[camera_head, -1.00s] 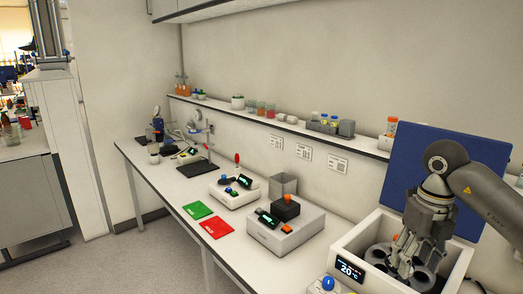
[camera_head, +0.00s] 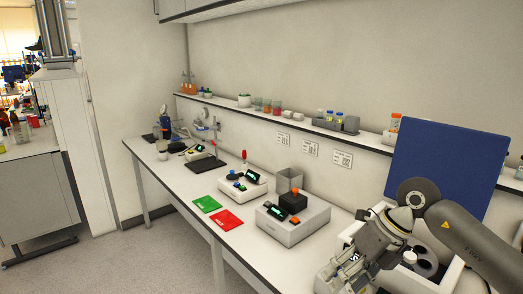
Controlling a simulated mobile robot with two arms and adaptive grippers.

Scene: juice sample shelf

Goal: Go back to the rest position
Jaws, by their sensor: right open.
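My right gripper (camera_head: 342,272) shows at the lower right of the head view, in front of the white centrifuge-like box (camera_head: 447,279) with the raised blue lid (camera_head: 440,165). It is open, and I see nothing between its fingers. Its arm comes in from the right edge and covers much of the box. Part of the dark rotor with round holes (camera_head: 425,262) shows beside the wrist. My left gripper is not in view.
The white bench (camera_head: 185,182) carries a grey device with a black block (camera_head: 293,222), a smaller white device (camera_head: 240,187), a green mat (camera_head: 207,204) and a red mat (camera_head: 226,220). A wall shelf (camera_head: 275,121) holds jars and tubes. Floor is clear at lower left.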

